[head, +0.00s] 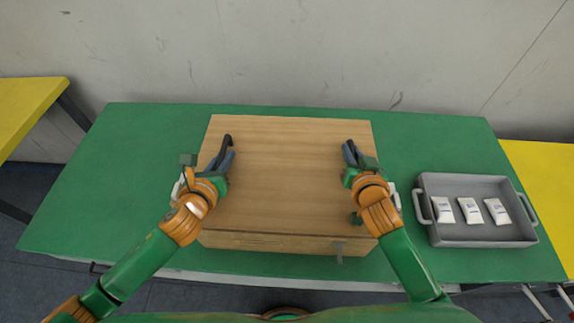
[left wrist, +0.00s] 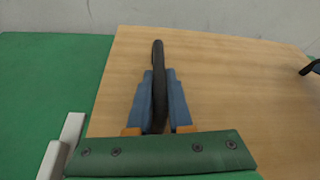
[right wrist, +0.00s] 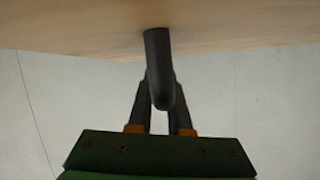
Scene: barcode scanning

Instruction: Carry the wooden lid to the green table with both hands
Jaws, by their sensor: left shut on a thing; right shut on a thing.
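The wooden lid (head: 285,175) is a wide, light-brown rectangle over the middle of the green table (head: 135,180). It has a black handle on each side. My left gripper (head: 225,160) is shut on the left handle (left wrist: 157,75), which stands between its blue fingers in the left wrist view. My right gripper (head: 352,155) is shut on the right handle (right wrist: 158,65), seen in the right wrist view with the lid's wood above it. I cannot tell whether the lid touches the table or hangs just above it; its underside is hidden.
A grey tray (head: 480,236) with several white packets (head: 470,210) sits on the table to the right. Yellow tables (head: 25,105) stand at far left and right (head: 545,185). A wall (head: 300,50) is behind. The green table's left part is clear.

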